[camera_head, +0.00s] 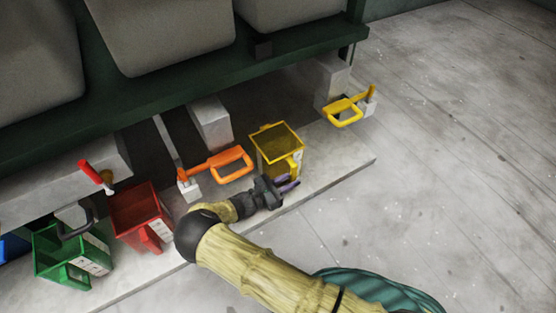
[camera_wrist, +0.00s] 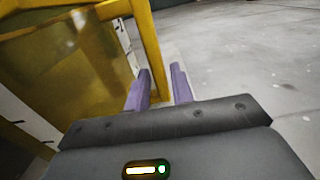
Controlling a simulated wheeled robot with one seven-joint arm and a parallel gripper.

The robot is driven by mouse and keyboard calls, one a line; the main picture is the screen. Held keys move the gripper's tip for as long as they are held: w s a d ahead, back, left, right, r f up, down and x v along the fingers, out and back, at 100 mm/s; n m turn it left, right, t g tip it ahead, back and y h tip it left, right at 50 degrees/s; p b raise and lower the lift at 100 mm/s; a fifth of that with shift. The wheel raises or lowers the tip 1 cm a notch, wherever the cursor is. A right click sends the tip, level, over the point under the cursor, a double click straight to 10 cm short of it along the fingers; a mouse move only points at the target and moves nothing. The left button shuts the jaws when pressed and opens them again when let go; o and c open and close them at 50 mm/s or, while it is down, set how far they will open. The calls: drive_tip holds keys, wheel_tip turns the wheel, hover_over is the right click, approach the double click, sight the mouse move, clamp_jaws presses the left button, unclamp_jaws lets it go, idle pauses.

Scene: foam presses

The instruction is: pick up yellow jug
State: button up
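The yellow jug (camera_head: 264,163) stands upright on the pale slab below the presses in the head view. Its open top faces up and its handle is on the near right side. In the wrist view the jug body (camera_wrist: 65,62) fills the left side, with the handle (camera_wrist: 148,42) running down from the top. My gripper (camera_head: 288,187) is low at the near side of the jug. In the wrist view its two purple fingers (camera_wrist: 160,86) are apart, with the handle's lower part showing in the gap between them. Contact with the handle cannot be told.
A red jug (camera_head: 136,205) and a green jug (camera_head: 70,252) stand to the left. An orange handle (camera_head: 232,163) lies left of the yellow jug, and a yellow handle (camera_head: 344,110) is to its right. The green press frame (camera_head: 190,92) overhangs behind. The floor (camera_head: 450,170) at right is clear.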

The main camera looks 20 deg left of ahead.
sight(291, 174)
clamp_jaws()
drive_tip(key=shift+r, duration=0.15)
drive_tip(key=shift+s+r+p, duration=0.1)
drive_tip(key=shift+r+p, duration=0.85)
drive_tip(key=shift+p, duration=0.2)
wheel_tip(291, 174, up, 2)
drive_tip(key=shift+p, duration=1.05)
drive_tip(key=s+d+p, duration=0.2)
drive_tip(key=s+p, duration=0.2)
drive_tip(key=s, duration=0.4)
drive_tip(key=s+d+p, duration=0.2)
drive_tip(key=s+p, duration=0.2)
drive_tip(key=s, duration=0.5)
drive_tip(key=shift+s+d+f+p, duration=0.15)
drive_tip(key=shift+d+f+p, duration=0.15)
drive_tip(key=shift+f+p, duration=0.1)
drive_tip(key=shift+r, duration=0.1)
